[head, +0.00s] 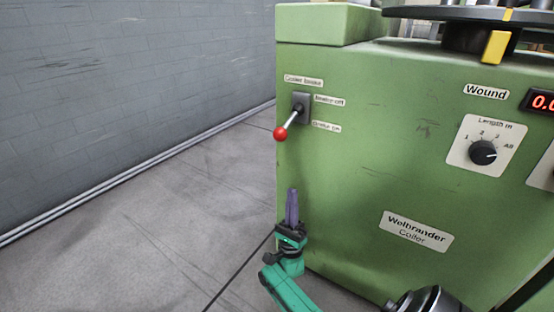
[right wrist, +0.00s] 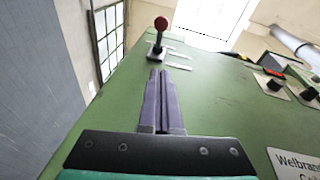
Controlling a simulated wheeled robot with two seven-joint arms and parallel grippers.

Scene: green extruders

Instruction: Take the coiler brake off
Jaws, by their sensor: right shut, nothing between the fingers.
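The coiler brake lever has a red ball knob (head: 280,134) on a metal rod from a dark plate (head: 301,104) on the green coiler. The rod slants down and out, with the knob lower than the "Brake off" label (head: 330,100) and near the height of the "Brake on" label (head: 326,126). My right gripper (head: 292,192) points up below the lever, apart from it, with its purple fingers shut and empty. In the right wrist view the red knob (right wrist: 161,23) stands beyond the closed fingertips (right wrist: 161,73). My left gripper is not in view.
The green coiler cabinet (head: 350,190) fills the right side, with a length dial (head: 483,152) and a red display (head: 542,102). A dark disc (head: 470,14) sits on top. Open grey floor (head: 150,230) and a grey wall (head: 130,90) lie to the left.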

